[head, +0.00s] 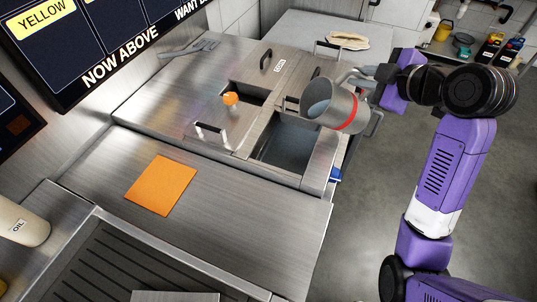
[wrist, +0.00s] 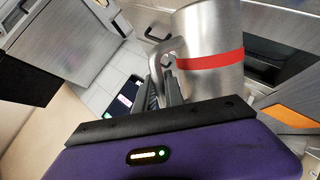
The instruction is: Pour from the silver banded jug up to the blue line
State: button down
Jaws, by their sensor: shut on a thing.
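The silver jug (head: 349,109) with a red band is in the air at the right end of the steel counter, beside and partly over an open rectangular well (head: 284,146). It appears tilted, its mouth facing left in the head view. Its inside looks grey-blue; I cannot tell the liquid level. No stream shows. My gripper (head: 366,76) is shut on the jug's handle, to the right of the mouth. In the wrist view the fingers (wrist: 166,78) close on the handle beside the jug (wrist: 214,48). No blue line is clear; a small blue patch (head: 335,174) shows at the counter's edge.
A smaller opening holds an orange-topped thing (head: 230,98). Lids with handles (head: 213,133) lie around the wells. An orange sheet (head: 160,185) lies on the front counter. A spatula (head: 188,48) lies at the back. Open floor is at the right.

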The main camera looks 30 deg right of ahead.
jog(key=shift+r, duration=0.1)
dwell(0.3)
jog(key=shift+s+d+r+m+t+y+p, duration=0.15)
jog(key=shift+d+r+m+t+y+p, duration=0.05)
jog(key=shift+d+m+y+p, duration=0.2)
jog(key=shift+s+d+r+m+t+y+p, duration=0.2)
jog(key=shift+d+m+y+p, duration=0.1)
jog(key=shift+d+m, duration=0.15)
jog(key=shift+f, duration=0.1)
jog(key=shift+d+f, duration=0.1)
jog(key=shift+d+f+m+t+y+b, duration=0.3)
jog(key=shift+f+m+y+b, duration=0.3)
jog(key=shift+f+m, duration=0.1)
jog(key=shift+s+f, duration=0.1)
jog(key=shift+f, duration=0.05)
jog(key=shift+m+t+y, duration=0.25)
jog(key=shift+t+y, duration=0.05)
